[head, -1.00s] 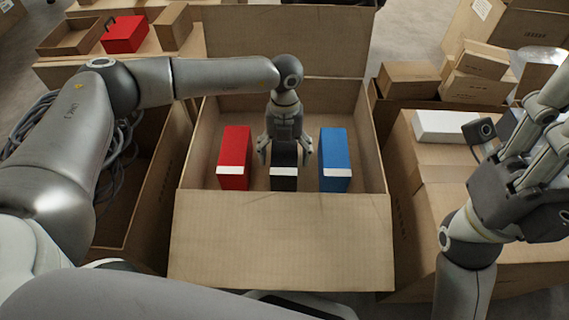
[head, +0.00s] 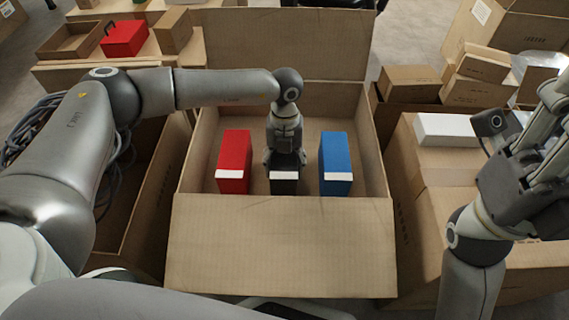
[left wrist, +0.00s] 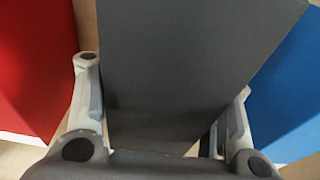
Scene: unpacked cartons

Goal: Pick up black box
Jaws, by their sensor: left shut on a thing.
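The black box (head: 284,184) with a white band stands in the open carton (head: 280,245), between the red box (head: 234,158) and the blue box (head: 336,160). My left gripper (head: 285,160) reaches down over the black box from above and is shut on it. In the left wrist view the black box (left wrist: 190,70) fills the middle, with one finger of my left gripper (left wrist: 160,125) on each side. My right gripper (head: 545,150) is at the right edge, away from the carton; its fingers are partly cut off.
The red box (left wrist: 30,70) and blue box (left wrist: 292,95) stand close on either side of the fingers. Carton walls surround the three boxes.

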